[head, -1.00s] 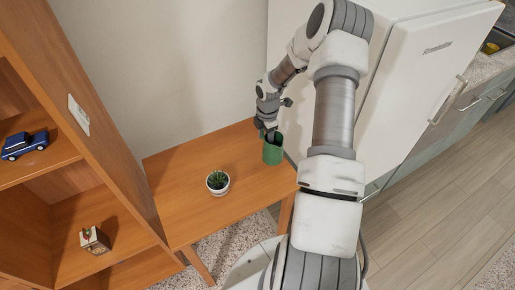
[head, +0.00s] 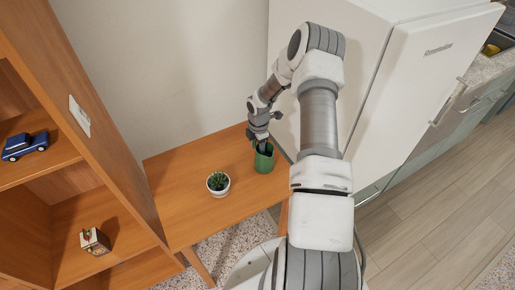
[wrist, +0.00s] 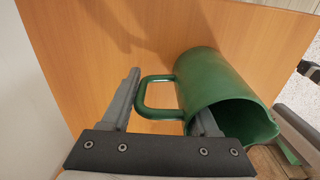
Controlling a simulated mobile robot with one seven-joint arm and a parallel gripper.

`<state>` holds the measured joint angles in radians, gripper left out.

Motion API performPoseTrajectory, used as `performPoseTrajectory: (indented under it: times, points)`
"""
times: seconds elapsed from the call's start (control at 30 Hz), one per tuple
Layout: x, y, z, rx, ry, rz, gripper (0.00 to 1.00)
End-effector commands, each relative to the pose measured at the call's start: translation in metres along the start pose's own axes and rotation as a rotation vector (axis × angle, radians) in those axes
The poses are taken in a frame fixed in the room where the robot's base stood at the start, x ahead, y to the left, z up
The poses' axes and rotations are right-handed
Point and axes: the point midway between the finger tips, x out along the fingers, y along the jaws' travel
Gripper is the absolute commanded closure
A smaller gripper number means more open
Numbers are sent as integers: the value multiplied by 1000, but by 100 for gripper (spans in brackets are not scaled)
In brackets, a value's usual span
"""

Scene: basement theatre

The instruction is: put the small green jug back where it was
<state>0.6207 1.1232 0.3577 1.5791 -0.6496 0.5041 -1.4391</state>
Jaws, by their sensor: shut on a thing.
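The small green jug (head: 264,160) is over the right part of the wooden table (head: 180,160); I cannot tell whether it touches the top. In the wrist view the jug (wrist: 212,82) shows its open mouth at lower right and its handle on the left. My gripper (head: 256,143) comes down at the jug's rim. In the wrist view my gripper (wrist: 164,104) has one finger outside the handle and the other at the jug's mouth, with the handle side between them. The far finger's tip is partly hidden by the jug.
A small potted succulent (head: 218,184) stands on the table, left of the jug. A wooden shelf (head: 110,150) with a blue toy car (head: 25,145) and a small box (head: 95,241) is at the left. A white fridge (head: 410,90) stands at the right. The table's left part is clear.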

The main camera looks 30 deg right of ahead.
Motion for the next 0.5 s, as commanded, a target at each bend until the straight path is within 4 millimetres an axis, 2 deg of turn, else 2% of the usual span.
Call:
performPoseTrajectory:
  times: [0.03, 0.07, 0.1, 0.2, 0.5]
  points:
    - [3, 0, 0, 0, 0, 0, 100]
    - [2, 0, 0, 0, 0, 0, 36]
    - [2, 0, 0, 0, 0, 0, 28]
    - [2, 0, 0, 0, 0, 0, 10]
    - [1, 0, 0, 0, 0, 0, 9]
